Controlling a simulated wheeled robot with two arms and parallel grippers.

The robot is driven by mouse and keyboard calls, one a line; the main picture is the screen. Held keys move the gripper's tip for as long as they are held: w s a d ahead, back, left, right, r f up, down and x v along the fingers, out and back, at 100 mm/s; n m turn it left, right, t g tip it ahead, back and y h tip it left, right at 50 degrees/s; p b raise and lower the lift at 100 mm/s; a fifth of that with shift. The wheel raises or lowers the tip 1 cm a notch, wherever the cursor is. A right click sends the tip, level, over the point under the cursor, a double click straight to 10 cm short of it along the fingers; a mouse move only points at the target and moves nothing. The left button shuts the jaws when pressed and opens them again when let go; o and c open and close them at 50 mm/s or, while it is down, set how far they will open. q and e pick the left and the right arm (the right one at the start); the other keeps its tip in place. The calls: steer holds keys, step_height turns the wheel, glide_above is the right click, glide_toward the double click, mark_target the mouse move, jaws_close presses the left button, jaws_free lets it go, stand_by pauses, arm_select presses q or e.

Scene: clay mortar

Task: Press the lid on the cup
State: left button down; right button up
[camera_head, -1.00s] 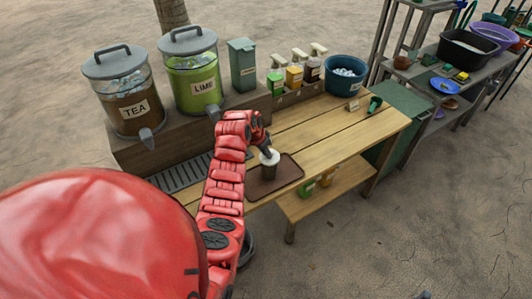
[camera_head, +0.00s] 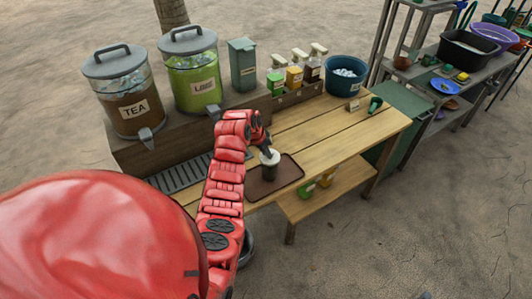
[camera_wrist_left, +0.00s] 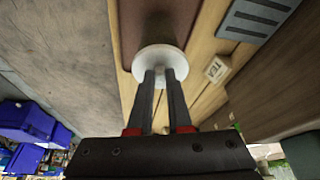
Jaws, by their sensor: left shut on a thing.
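A dark cup (camera_head: 270,172) stands upright on a brown tray (camera_head: 288,177) on the wooden table. A round white lid (camera_head: 270,157) is at the cup's top; it also shows in the left wrist view (camera_wrist_left: 160,52). My left gripper (camera_head: 266,150) comes down over the lid from the left. In the left wrist view its two dark fingers (camera_wrist_left: 163,76) are close together at the lid, shut on it. The fingers hide part of the lid. I cannot tell whether the lid is fully seated on the rim. My right gripper is not in view.
Tea (camera_head: 132,100) and lime (camera_head: 193,75) dispensers stand on a raised shelf at the back left. Bottles (camera_head: 295,75) and a blue tub (camera_head: 346,75) stand along the back. The table's right half (camera_head: 350,125) is mostly clear. A small tea label block (camera_wrist_left: 216,69) lies near the lid.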

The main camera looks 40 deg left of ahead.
arm_select(q)
steer(key=shift+f+b, duration=0.2)
steer(key=shift+b, duration=0.55)
stand_by(0.8)
steer(key=c, duration=0.8)
jaws_free()
steer(key=shift+o, duration=0.3)
steer(key=o, duration=0.5)
steer(key=shift+c, duration=0.2)
steer(key=shift+r, duration=0.1)
steer(key=shift+r+p, duration=0.5)
steer(key=shift+r, duration=3)
